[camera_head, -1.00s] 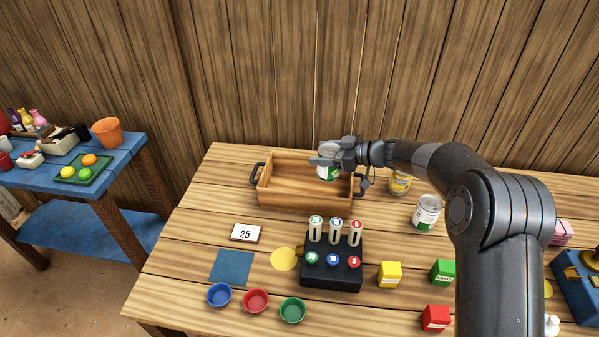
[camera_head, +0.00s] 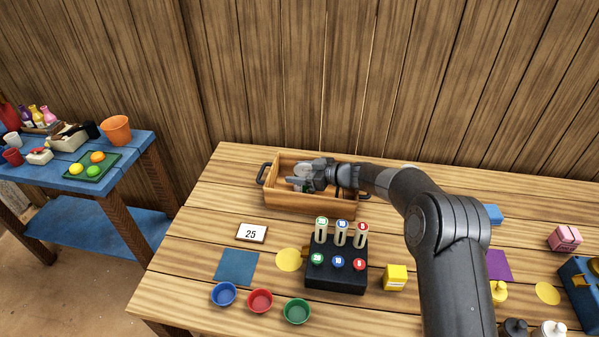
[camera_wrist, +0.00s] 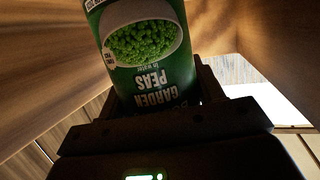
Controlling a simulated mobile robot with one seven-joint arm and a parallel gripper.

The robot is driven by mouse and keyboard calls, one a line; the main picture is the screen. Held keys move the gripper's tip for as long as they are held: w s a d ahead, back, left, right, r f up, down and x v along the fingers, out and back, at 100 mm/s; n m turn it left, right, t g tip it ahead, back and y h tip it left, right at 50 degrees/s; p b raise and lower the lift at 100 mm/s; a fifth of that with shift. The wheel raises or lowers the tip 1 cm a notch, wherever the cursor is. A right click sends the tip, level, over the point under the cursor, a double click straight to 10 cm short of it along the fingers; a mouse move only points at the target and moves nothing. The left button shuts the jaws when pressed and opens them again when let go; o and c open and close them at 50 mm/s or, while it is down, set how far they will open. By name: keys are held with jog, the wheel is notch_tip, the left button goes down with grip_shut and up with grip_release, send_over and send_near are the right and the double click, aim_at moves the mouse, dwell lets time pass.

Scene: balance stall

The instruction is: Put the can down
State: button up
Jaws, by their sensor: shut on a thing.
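My gripper (camera_head: 300,184) is down inside the wooden crate (camera_head: 310,203), at its left-middle part. It is shut on a green can of garden peas (camera_wrist: 148,50), which fills the middle of the wrist view with its label upside down. In the head view the gripper hides most of the can. The crate's wooden walls rise around the can in the wrist view. I cannot tell whether the can touches the crate floor.
A black block with upright labelled pegs (camera_head: 337,273) stands in front of the crate. A card reading 25 (camera_head: 251,232) lies to its left. Blue, red (camera_head: 260,300) and green bowls line the front edge. A yellow box (camera_head: 396,277) stands at right.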

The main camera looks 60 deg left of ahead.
aim_at(308, 170)
jog(key=o, duration=1.2)
jog(key=shift+o, duration=0.2)
jog(key=shift+r, duration=0.1)
jog(key=shift+w+d+r, duration=0.15)
jog(key=shift+w+d, duration=0.05)
jog(key=shift+d, duration=0.1)
jog(key=v, duration=0.2)
jog(key=shift+w+d+r, duration=0.1)
jog(key=shift+d+r, duration=0.05)
jog(key=shift+r, duration=0.2)
notch_tip(308, 170, up, 6)
jog(key=shift+r, duration=0.15)
